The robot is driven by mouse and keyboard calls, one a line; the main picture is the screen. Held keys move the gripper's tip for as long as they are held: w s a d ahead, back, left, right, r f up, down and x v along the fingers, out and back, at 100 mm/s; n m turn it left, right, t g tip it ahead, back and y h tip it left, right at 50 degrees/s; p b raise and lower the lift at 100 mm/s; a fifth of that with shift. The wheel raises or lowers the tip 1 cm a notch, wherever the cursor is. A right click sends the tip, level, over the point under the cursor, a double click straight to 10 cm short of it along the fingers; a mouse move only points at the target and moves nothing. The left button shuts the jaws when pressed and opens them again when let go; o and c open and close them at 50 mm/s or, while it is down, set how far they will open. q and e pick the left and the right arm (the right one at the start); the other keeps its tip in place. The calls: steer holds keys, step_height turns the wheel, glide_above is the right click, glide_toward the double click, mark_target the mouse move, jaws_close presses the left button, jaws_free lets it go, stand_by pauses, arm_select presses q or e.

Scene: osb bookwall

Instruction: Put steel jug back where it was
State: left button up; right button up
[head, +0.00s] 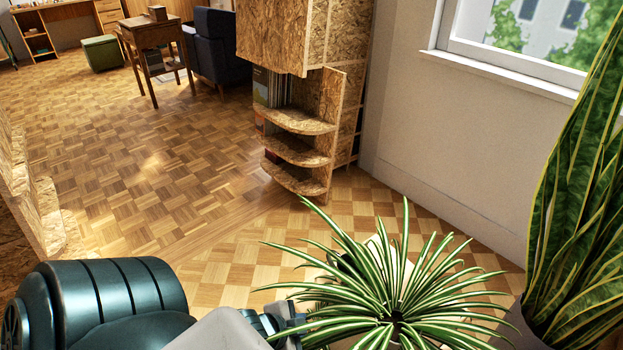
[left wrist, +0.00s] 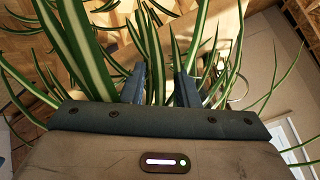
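I cannot clearly make out the steel jug in either view. My left gripper (head: 290,326) comes in from the lower left in the head view, against the left side of a spider plant (head: 395,295). In the left wrist view my left gripper (left wrist: 161,80) has its two fingers apart, with striped leaves (left wrist: 85,45) crossing around and in front of them. No object shows held between the fingers. A thin curved shape (left wrist: 240,92) shows right of the fingers, too small and covered to identify. My right gripper is not in view.
A pale surface (head: 376,247) shows partly behind the spider plant. A tall snake plant (head: 585,190) stands at right. An OSB shelf unit (head: 300,120) with rounded shelves stands beyond, by the window wall (head: 450,130). The parquet floor (head: 150,190) at left is clear.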

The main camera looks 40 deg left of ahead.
arm_select(q)
steer(key=d+n, duration=0.1)
steer(key=n, duration=0.1)
steer(key=s+d+n, duration=0.1)
steer(key=d+n, duration=0.1)
steer(key=n, duration=0.1)
steer(key=s+d+n+g, duration=0.1)
steer(key=n, duration=0.1)
steer(key=shift+d+r+n, duration=0.3)
steer(key=shift+r, duration=0.1)
